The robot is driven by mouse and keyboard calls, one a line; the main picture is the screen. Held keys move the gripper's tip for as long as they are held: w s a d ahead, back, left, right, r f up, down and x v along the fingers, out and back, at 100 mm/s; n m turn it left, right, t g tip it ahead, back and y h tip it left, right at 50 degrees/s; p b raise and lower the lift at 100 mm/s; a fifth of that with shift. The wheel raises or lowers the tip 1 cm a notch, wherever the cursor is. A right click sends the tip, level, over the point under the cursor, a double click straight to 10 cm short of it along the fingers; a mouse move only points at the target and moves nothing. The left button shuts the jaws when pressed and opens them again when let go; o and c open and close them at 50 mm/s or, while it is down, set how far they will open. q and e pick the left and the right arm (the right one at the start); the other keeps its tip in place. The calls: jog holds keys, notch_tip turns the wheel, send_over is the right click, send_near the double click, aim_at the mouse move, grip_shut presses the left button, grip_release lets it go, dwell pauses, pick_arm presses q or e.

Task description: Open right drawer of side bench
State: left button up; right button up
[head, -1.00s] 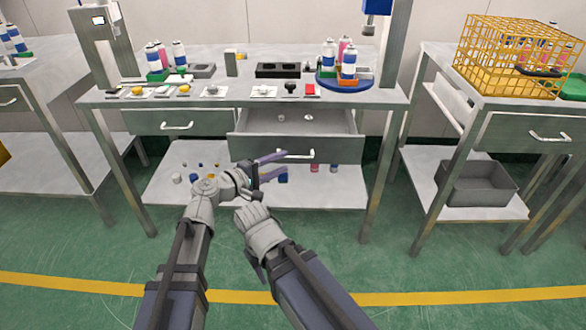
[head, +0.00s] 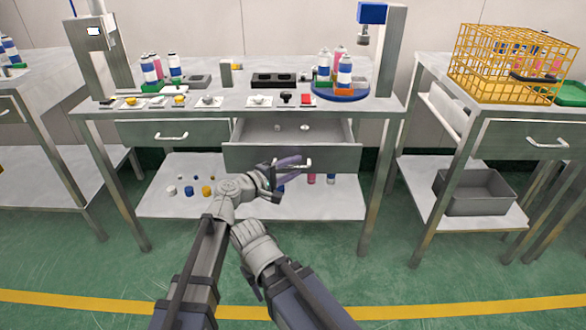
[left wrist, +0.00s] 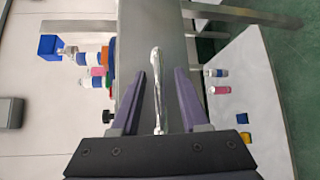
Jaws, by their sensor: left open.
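The bench (head: 215,103) in front of me has two drawers. The left drawer (head: 150,132) is shut. The right drawer (head: 335,157) stands partly open, with a few small items inside. Its bright bar handle (head: 302,165) is on the drawer front, partly behind my left gripper (head: 294,160). In the left wrist view the handle (left wrist: 157,85) runs between the two purple fingers of the left gripper (left wrist: 158,82), which are open with gaps on both sides. My right forearm and wrist show low in the middle; the right gripper (head: 252,287) is mostly hidden beneath it.
Spray cans (head: 344,76) stand on a blue round base at the bench top's right. Small parts lie along its front edge. A lower shelf (head: 160,206) holds coloured caps and bottles. The right-hand bench carries a yellow wire basket (head: 480,75), with a grey bin (head: 475,208) below.

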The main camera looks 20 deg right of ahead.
pick_arm(q)
grip_shut()
dwell(0.3)
dwell(1.1)
